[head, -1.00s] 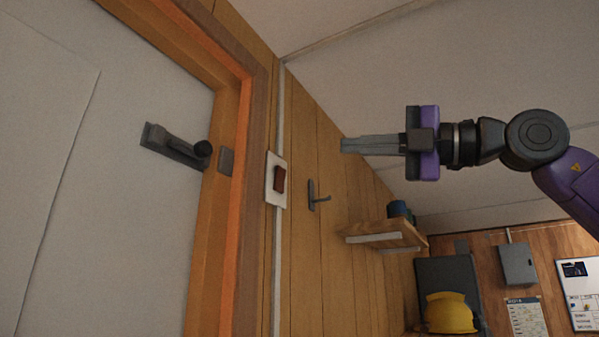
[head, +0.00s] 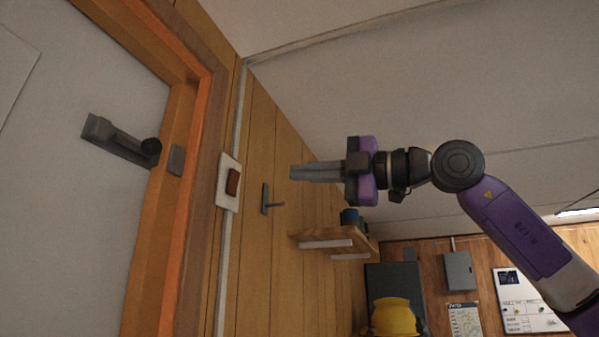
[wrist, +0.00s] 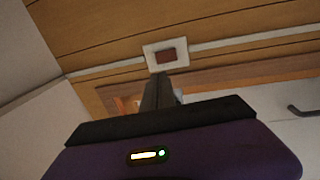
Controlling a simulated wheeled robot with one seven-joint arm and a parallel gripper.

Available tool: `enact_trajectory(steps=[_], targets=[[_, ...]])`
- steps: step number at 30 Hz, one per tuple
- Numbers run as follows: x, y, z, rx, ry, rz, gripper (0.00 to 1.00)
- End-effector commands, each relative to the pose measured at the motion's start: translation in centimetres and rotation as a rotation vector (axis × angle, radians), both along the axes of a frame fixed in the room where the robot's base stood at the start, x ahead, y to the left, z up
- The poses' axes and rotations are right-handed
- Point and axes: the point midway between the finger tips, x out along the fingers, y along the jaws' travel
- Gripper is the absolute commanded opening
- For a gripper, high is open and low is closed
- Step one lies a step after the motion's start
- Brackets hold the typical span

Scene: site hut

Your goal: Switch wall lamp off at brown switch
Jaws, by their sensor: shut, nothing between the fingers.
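The brown switch (head: 233,182) is a rocker on a white plate (head: 224,195) on the wood-panelled wall, just right of the door frame. The wrist view also shows the brown switch (wrist: 166,56), a little beyond the fingertips. My gripper (head: 292,172) is shut and empty, its fingers pointing left toward the wall. In the head view the fingertips are to the right of the switch and apart from it. In the wrist view my gripper (wrist: 158,78) covers the area just below the plate. I cannot make out the wall lamp in either view.
A grey door with a dark handle (head: 122,141) is at left, in an orange-brown frame (head: 190,200). A wall hook (head: 269,200) and wooden shelf (head: 330,236) lie right of the switch. The air between fingertips and switch looks clear.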

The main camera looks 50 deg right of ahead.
Motion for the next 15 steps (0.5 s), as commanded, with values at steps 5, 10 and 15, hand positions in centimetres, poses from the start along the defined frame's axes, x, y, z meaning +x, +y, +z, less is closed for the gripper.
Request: enact_trajectory(steps=[5, 10, 15], targets=[[3.3, 1.2, 0.9, 0.000, 0.001, 0.003, 0.00], [6.5, 2.3, 1.3, 0.000, 0.001, 0.003, 0.00], [9.1, 3.2, 1.6, 0.001, 0.002, 0.002, 0.00]])
